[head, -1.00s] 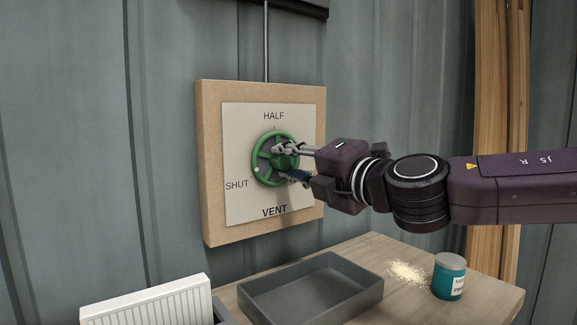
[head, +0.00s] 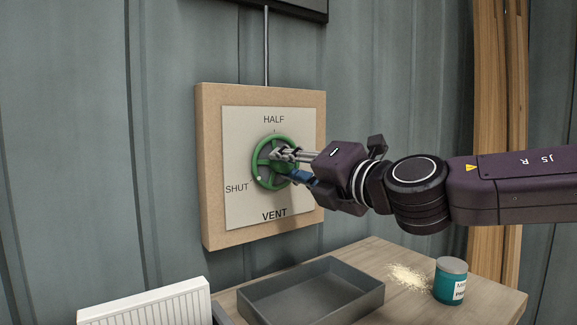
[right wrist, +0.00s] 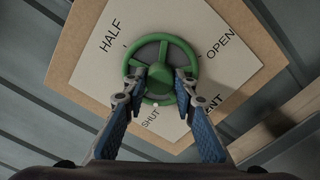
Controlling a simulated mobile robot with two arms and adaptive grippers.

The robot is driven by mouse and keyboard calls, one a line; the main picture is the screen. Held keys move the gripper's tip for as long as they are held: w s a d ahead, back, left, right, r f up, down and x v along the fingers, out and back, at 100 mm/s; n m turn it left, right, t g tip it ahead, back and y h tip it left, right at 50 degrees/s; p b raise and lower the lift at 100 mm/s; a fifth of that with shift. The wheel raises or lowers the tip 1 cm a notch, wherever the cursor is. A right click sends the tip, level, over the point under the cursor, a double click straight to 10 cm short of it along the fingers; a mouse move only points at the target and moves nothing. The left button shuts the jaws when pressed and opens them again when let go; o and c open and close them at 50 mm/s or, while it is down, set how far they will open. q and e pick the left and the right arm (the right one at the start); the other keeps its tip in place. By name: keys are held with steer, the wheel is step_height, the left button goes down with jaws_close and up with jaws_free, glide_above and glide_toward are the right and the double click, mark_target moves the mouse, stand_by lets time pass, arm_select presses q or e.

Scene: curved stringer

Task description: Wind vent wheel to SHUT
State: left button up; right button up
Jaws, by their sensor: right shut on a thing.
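The green vent wheel (head: 263,148) is on a pale plate (head: 240,130) marked HALF at the top and SHUT at the lower left, with VENT below. The right wrist view also shows the wheel (right wrist: 180,47) and an OPEN label. A white dot on the wheel's rim sits at its lower left, close beside the SHUT label (head: 236,188). My right gripper (head: 284,165) reaches in from the right and is shut on the wheel's middle part. Its two fingers (right wrist: 160,74) also show in the right wrist view. They hide part of the wheel. My left gripper is out of view.
The plate is on a wooden board (head: 211,170) against a grey ribbed wall. Below is a wooden table (head: 400,310) with an empty grey tray (head: 350,305), a teal jar (head: 450,283) and spilled pale grains (head: 408,277). A white ribbed panel (head: 150,307) stands at lower left.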

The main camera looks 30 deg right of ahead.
steer(key=o, duration=1.2)
steer(key=shift+c, duration=0.2)
steer(key=s+d, duration=0.1)
steer(key=s, duration=1.1)
steer(key=shift+d, duration=0.35)
